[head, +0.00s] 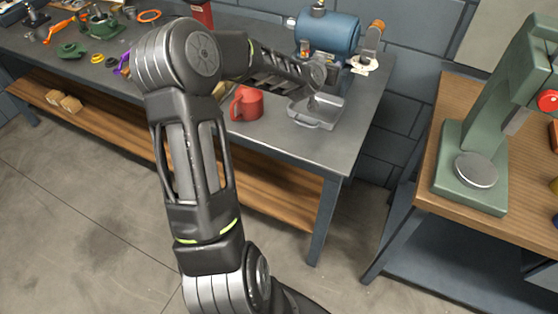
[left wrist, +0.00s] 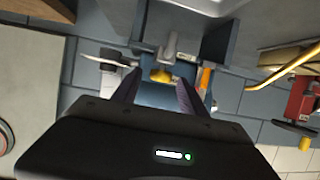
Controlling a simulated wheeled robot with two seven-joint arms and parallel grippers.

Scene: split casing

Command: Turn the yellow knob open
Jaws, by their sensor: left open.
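The yellow knob (left wrist: 162,75) shows in the left wrist view, in front of a blue body (left wrist: 150,97). My left gripper (left wrist: 156,88) is open, with a dark finger on either side of the knob in that picture. I cannot tell how far the fingertips are from it, and no contact is clear. In the head view my left arm reaches over the bench toward the blue machine (head: 328,33). The fingers and the knob cannot be made out there. My right gripper is out of view.
A red mug (head: 247,103) and a grey tray (head: 315,112) are on the bench below my forearm. A green press (head: 492,120) stands on the right table. A red object with another yellow part (left wrist: 304,143) is at the wrist view's right. Tools lie at the bench's left.

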